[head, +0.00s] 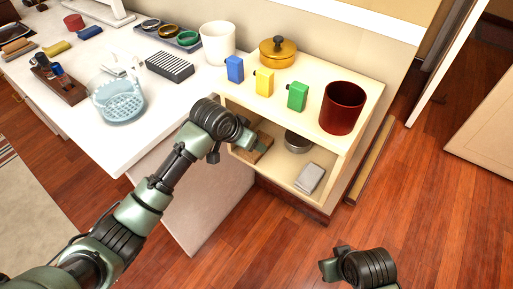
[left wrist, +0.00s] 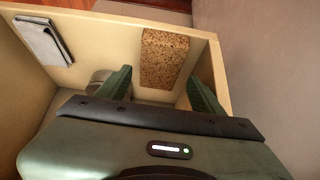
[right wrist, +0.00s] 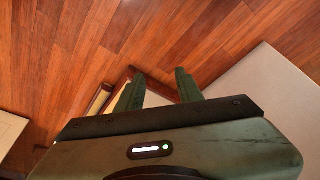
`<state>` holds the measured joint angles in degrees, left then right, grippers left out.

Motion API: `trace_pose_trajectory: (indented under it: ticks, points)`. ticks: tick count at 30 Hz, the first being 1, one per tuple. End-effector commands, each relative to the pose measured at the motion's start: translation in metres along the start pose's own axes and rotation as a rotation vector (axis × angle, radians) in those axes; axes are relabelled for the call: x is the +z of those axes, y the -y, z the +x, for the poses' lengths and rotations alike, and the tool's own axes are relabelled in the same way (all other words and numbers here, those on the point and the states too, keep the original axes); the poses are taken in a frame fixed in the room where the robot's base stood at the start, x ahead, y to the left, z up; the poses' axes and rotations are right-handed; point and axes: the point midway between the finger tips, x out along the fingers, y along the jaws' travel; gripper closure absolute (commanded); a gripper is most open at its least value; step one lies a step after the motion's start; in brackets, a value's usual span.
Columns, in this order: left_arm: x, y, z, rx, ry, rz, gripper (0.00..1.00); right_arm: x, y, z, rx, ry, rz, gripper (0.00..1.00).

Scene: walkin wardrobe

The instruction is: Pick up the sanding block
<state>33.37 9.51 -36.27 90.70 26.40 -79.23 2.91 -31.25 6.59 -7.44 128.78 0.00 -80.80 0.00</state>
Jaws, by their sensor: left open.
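A brown, speckled, cork-like block, which looks like the sanding block (left wrist: 163,58), lies inside the open shelf compartment in the left wrist view. In the head view a brown piece (head: 262,152) shows in the compartment, partly hidden by my left gripper (head: 246,142). My left gripper, also in the left wrist view (left wrist: 160,88), is open and empty. Its two fingers stand apart, with the block beyond and between their tips; they do not close on it. My right gripper (right wrist: 160,80) is open and empty above the floor, away from the shelf.
A grey flat item (head: 310,178) and a round metal tin (head: 297,142) share the compartment. On the shelf top stand blue, yellow and green boxes, a gold pot (head: 277,52) and a red cup (head: 342,108). The white counter (head: 150,125) adjoins at left.

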Motion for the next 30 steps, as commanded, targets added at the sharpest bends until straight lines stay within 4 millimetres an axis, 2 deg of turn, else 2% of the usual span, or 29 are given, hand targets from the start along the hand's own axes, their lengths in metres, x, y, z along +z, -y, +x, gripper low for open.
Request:
trace_pose_trajectory:
  ticks: [12, 20, 21, 26, 27, 30]
  points:
    - [0.000, 0.000, 0.049, 0.000, 0.000, 0.000, 0.33, -0.001, -0.002, -0.048, 0.005, -0.027, 0.003, 0.64]
    - [0.000, 0.000, 0.052, -0.001, -0.002, 0.000, 0.33, -0.001, -0.002, -0.052, 0.005, -0.027, 0.003, 0.64]
    - [0.000, 0.000, 0.052, -0.001, -0.002, 0.000, 0.35, -0.001, -0.002, -0.052, 0.005, -0.027, 0.003, 0.64]
    - [0.000, 0.000, 0.051, -0.001, -0.001, 0.000, 0.80, -0.001, -0.002, -0.052, 0.005, -0.027, 0.003, 0.64]
    - [0.000, 0.000, 0.051, -0.001, -0.002, 0.000, 0.84, -0.001, -0.002, -0.052, 0.005, -0.027, 0.003, 0.64]
    - [0.000, 0.000, 0.051, -0.001, -0.001, 0.000, 0.84, -0.001, -0.002, -0.052, 0.005, -0.027, 0.003, 0.64]
